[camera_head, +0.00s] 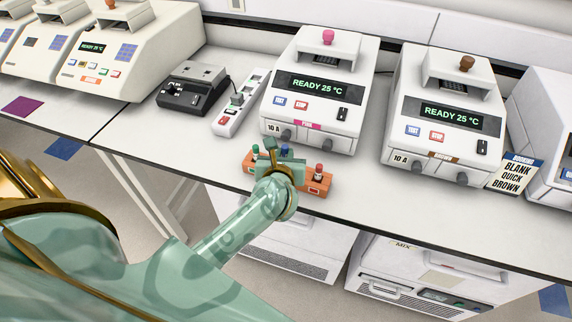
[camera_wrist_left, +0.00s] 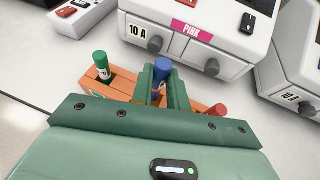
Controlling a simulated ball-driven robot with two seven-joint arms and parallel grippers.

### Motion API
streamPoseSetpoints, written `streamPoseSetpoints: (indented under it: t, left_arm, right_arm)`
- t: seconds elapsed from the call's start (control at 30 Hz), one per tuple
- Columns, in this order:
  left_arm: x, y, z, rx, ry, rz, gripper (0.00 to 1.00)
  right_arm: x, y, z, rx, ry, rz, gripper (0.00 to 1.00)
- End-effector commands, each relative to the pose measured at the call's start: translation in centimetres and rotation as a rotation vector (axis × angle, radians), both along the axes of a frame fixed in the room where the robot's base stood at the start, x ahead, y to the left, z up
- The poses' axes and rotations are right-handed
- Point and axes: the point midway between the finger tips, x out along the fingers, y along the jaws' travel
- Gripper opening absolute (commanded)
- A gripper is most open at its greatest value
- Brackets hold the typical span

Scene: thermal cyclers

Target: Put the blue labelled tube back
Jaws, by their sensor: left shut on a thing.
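The blue-capped tube (camera_wrist_left: 162,66) is between the fingers of my left gripper (camera_wrist_left: 155,82), which is shut on it. In the head view the gripper (camera_head: 277,156) is over the orange rack (camera_head: 318,189), at the bench's front edge. The blue cap (camera_head: 284,149) shows just behind the fingers. The rack (camera_wrist_left: 125,86) also shows in the wrist view, with the tube over its middle. My fingers hide the tube's lower end, so I cannot tell how deep it sits. My right gripper is not in view.
A green-capped tube (camera_wrist_left: 101,66) stands left in the rack and a red-capped tube (camera_wrist_left: 217,110) right. The pink-labelled cycler (camera_head: 318,95) stands close behind the rack. A brown-labelled cycler (camera_head: 444,115) is farther right. Bare bench (camera_head: 360,185) lies right of the rack.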

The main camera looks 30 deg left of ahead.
Motion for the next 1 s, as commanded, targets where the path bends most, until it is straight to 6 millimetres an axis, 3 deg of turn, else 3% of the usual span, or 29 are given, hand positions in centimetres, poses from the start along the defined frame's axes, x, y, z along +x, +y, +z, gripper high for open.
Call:
streamPoseSetpoints:
  t: [0.2,0.6,0.63,0.7,1.0]
  left_arm:
    - [0.3,-0.3,-3.2,0.001,0.003,-0.001,0.0]
    - [0.3,-0.3,-3.8,-0.001,0.001,-0.001,0.0]
    - [0.3,-0.3,-3.9,-0.001,0.001,-0.001,0.19]
    - [0.3,-0.3,-3.8,-0.001,0.001,-0.001,0.38]
    - [0.3,-0.3,-3.5,0.0,0.0,-0.001,0.38]
  right_arm:
    - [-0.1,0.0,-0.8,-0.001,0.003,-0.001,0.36]
    - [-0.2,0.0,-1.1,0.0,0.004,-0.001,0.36]
    - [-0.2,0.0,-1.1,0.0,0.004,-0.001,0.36]
    - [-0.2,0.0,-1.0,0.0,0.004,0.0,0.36]
    - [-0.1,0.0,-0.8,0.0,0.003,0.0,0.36]
